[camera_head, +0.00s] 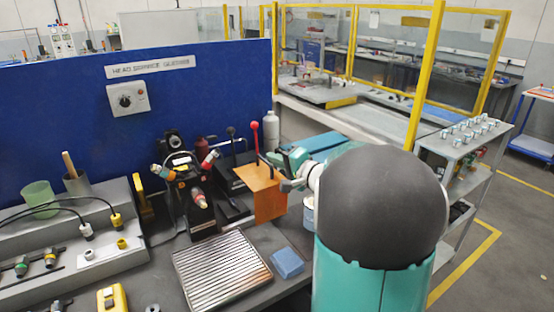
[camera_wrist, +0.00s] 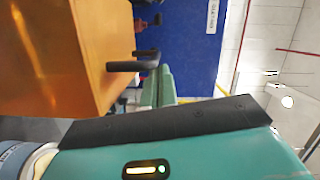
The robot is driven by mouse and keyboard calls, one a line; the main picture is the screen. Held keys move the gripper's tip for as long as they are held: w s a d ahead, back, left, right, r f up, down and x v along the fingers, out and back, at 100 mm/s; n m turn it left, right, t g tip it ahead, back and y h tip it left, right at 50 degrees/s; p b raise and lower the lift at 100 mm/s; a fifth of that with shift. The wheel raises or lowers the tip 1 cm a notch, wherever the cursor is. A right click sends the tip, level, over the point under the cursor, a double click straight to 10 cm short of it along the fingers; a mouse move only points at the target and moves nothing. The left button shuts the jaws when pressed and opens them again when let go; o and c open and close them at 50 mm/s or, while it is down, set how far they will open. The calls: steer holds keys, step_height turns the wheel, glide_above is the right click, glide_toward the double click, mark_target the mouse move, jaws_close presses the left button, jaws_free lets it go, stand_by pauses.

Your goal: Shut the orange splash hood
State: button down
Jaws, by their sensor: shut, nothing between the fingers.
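The orange splash hood (camera_head: 269,201) stands at the back right of the bench, beside a black bench unit (camera_head: 190,195) and clear of its left part. In the wrist view the hood (camera_wrist: 60,55) fills the upper left, close to the camera, with a dark rod-like piece (camera_wrist: 125,66) at its right edge. My gripper (camera_head: 280,160) is at the hood's right rear side in the head view, shut and empty. Its teal fingers (camera_wrist: 158,88) lie together in the wrist view, near the hood. I cannot tell whether they touch it.
A ribbed metal tray (camera_head: 222,270) and a blue block (camera_head: 287,262) lie in front of the hood. A red-knobbed lever (camera_head: 254,140) stands behind it. A blue panel (camera_head: 70,110) closes the back. A grey trolley with several small parts (camera_head: 465,140) stands right.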

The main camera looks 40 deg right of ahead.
steer(key=a, duration=1.7)
steer(key=shift+w, duration=0.45)
steer(key=shift+a, duration=0.15)
